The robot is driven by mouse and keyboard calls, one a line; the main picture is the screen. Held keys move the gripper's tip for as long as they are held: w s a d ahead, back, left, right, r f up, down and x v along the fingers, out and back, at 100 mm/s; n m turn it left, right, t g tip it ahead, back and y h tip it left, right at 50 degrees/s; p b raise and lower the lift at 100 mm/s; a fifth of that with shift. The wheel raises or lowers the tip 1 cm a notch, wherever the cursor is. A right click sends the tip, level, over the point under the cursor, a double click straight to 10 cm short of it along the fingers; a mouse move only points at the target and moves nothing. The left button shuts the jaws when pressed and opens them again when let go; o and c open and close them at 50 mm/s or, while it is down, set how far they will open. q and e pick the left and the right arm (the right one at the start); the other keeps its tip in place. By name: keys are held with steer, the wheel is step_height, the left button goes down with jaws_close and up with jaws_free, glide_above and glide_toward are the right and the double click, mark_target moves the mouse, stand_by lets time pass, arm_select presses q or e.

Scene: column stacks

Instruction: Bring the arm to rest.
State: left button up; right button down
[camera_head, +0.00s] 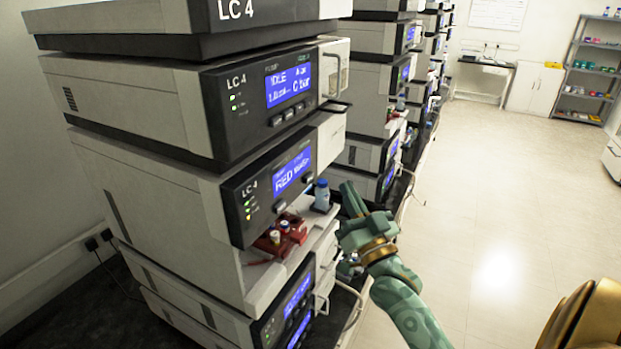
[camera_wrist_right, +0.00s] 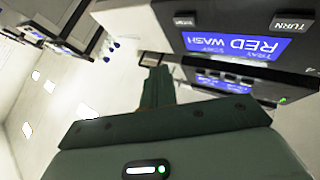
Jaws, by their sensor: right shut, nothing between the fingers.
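My right arm (camera_head: 405,305) is green with a gold band and comes in from the lower right in the head view. Its gripper (camera_head: 348,196) is shut and empty, raised beside the right edge of the LC 4 stack (camera_head: 150,190). A bottle with a blue cap (camera_head: 321,196) stands just left of the fingers; whether they touch it I cannot tell. My left gripper is not in view.
A red tray (camera_head: 268,245) with small vials sits on a ledge in the LC 4 stack. More instrument stacks (camera_head: 365,95) stand behind. The pale floor (camera_head: 500,230) on the right is clear. A shelf (camera_head: 590,70) stands far off.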

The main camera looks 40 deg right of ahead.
stand_by(0.3)
step_height(320, 180, down, 26)
steer(key=w+a+n+g+y+b, duration=0.1)
steer(key=w+n+g+b, duration=0.15)
steer(key=g, duration=0.45)
steer(key=s+a+f+n+g+y+b, duration=0.15)
steer(key=s+f, duration=0.25)
steer(key=f, duration=0.6)
steer(key=s+a+f+g+b, duration=0.2)
steer(key=s+f+g, duration=0.15)
steer(key=f, duration=0.65)
steer(key=s+a+f+n+g+b, duration=0.1)
steer(key=s+a+f+g+b, duration=0.1)
steer(key=s+f, duration=0.9)
steer(key=s+a+f+n+g+y+b, duration=0.1)
steer(key=s+f+g+b, duration=0.4)
steer(key=s+f, duration=0.7)
steer(key=s+a+f+n+g+b, duration=0.2)
steer(key=s+a+f+b, duration=0.3)
steer(key=s+f, duration=0.7)
steer(key=shift+s+a+f+g+b, duration=0.25)
steer(key=shift+s+g+b, duration=0.3)
steer(key=shift+g+b, duration=0.15)
steer(key=shift+r+y, duration=0.1)
steer(key=shift+y, duration=0.15)
